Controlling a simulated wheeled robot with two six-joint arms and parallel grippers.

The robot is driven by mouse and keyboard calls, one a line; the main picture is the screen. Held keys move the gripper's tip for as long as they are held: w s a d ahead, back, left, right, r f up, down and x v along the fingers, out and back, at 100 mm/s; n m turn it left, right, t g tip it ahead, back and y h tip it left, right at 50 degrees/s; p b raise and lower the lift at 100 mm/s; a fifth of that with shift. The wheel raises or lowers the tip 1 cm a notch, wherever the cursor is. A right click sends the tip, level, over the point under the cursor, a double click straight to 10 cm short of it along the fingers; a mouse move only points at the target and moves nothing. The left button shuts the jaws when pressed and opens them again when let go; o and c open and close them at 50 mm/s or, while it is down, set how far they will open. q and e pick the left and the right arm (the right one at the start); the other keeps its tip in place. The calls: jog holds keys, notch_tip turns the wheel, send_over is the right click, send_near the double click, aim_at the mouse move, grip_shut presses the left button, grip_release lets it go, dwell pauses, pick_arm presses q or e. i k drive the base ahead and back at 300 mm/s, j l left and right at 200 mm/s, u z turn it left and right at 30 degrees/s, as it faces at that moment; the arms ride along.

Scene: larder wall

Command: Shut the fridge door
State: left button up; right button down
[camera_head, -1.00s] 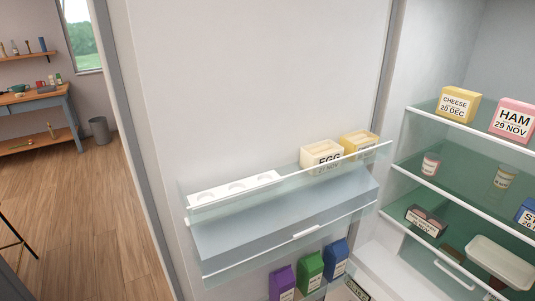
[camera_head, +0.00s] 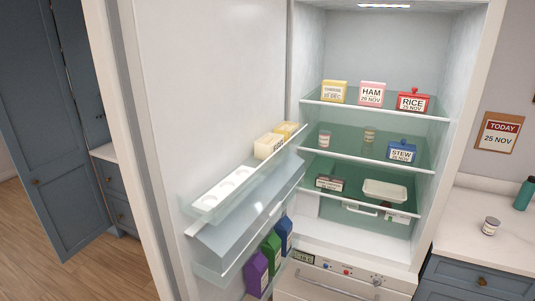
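The fridge door (camera_head: 210,100) stands wide open on the left of the head view, its inner side facing me. Its racks hold a white egg tray (camera_head: 222,195), two yellowish boxes (camera_head: 268,146) and purple, green and blue cartons (camera_head: 257,271). The open fridge body (camera_head: 385,48) is at the centre right, with glass shelves carrying a cheese box (camera_head: 334,92), a ham box (camera_head: 371,94), a rice box (camera_head: 412,101) and a stew container (camera_head: 401,151). Neither of my grippers shows in the view.
A "TODAY 25 NOV" notice (camera_head: 498,132) hangs above. Blue cabinets (camera_head: 50,120) stand behind the door at left, with wooden floor (camera_head: 90,262) before them.

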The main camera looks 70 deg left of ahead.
aim_at(188, 89)
jog(key=k+j+z, duration=0.25)
jog(key=z, duration=0.15)
jog(key=k+j+z, duration=0.1)
jog(key=k+z, duration=0.75)
jog(key=k+l+z, duration=0.15)
jog(key=k+z, duration=0.15)
jog(key=z, duration=0.15)
jog(key=k+l+z, duration=0.1)
jog(key=k+z, duration=0.4)
jog(key=k, duration=1)
jog(key=k+u, duration=0.1)
jog(key=u, duration=2.55)
jog(key=k+j+u, duration=0.2)
jog(key=k+u, duration=0.2)
